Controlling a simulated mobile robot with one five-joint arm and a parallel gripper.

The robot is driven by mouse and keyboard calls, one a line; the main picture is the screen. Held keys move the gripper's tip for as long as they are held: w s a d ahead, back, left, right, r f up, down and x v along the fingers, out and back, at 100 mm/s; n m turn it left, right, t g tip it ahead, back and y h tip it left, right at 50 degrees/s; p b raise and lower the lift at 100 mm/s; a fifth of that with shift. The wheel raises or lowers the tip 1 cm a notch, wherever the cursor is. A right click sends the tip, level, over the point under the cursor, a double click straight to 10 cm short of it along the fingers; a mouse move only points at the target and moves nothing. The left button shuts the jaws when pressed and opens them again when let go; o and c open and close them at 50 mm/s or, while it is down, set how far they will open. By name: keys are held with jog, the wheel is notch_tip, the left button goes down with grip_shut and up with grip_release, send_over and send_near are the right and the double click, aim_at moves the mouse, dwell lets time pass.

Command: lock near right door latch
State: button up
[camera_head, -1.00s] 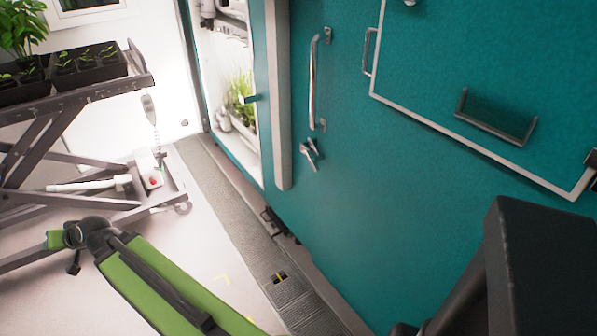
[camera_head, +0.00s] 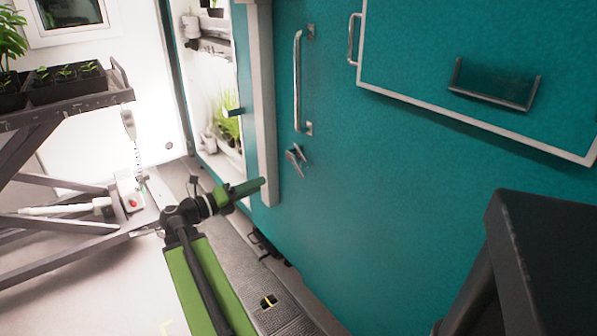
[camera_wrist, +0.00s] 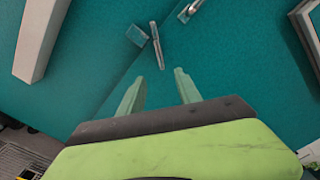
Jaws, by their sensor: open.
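The door latch (camera_head: 295,160) is a small metal lever on the teal door (camera_head: 400,200), below the long vertical handle (camera_head: 297,80). In the wrist view the latch lever (camera_wrist: 157,46) lies just beyond the fingertips, beside a small teal block (camera_wrist: 137,36). The lower end of the handle (camera_wrist: 188,11) shows at the top edge. My gripper (camera_head: 262,182) is to the lower left of the latch in the head view. In the wrist view my gripper (camera_wrist: 160,80) has its two pale green fingers apart with nothing between them. The lever appears apart from both fingers.
A pale door post (camera_head: 262,110) stands left of the handle. An open chamber with plants (camera_head: 228,128) is beyond it. A cart with seedling trays (camera_head: 65,85) stands at left. A framed panel with a bracket (camera_head: 495,85) is at upper right. Floor grating (camera_head: 285,310) runs along the door.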

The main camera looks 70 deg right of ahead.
aim_at(297, 169)
jog(key=x, duration=1.6)
jog(key=shift+d+r, duration=0.1)
jog(key=shift+d, duration=0.2)
grip_shut()
dwell(0.4)
